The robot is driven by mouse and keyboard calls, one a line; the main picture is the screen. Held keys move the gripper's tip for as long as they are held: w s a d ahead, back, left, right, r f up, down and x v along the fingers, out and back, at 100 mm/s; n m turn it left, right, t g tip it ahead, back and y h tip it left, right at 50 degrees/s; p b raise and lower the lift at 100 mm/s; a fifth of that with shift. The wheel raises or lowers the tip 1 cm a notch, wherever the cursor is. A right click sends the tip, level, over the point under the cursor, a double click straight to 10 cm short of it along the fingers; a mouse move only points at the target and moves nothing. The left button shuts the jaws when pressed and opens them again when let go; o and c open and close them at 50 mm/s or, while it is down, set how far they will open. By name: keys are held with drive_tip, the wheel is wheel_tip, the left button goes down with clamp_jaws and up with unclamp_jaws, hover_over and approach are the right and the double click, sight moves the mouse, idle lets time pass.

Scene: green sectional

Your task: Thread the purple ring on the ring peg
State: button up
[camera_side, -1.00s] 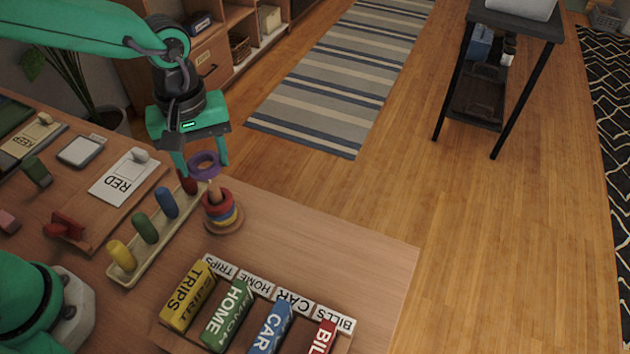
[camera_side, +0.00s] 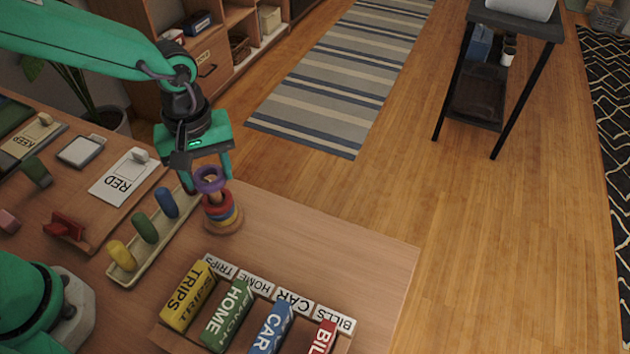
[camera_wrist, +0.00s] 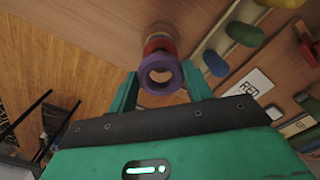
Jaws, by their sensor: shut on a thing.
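The purple ring (camera_side: 209,180) is held between the fingers of my gripper (camera_side: 208,178), close above the ring peg (camera_side: 213,192) in the side view. In the wrist view the purple ring (camera_wrist: 160,73) lies between my two green fingers (camera_wrist: 160,88). A pale round shape shows through its hole, and a red ring (camera_wrist: 159,45) shows just beyond it. The ring peg's round wooden base (camera_side: 224,225) carries a red ring (camera_side: 219,204) with blue and yellow rings under it. I cannot tell whether the peg's tip is inside the purple ring.
A tray (camera_side: 122,271) with yellow, green and blue pegs stands left of the ring peg. A RED card (camera_side: 122,178) lies farther left. Labelled blocks, such as TRIPS (camera_side: 188,295), stand in front. The table is clear right of the peg.

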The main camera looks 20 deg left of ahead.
drive_tip(key=shift+f, duration=1.95)
drive_tip(key=shift+f, duration=0.15)
drive_tip(key=o, duration=1)
drive_tip(key=shift+r, duration=3.9)
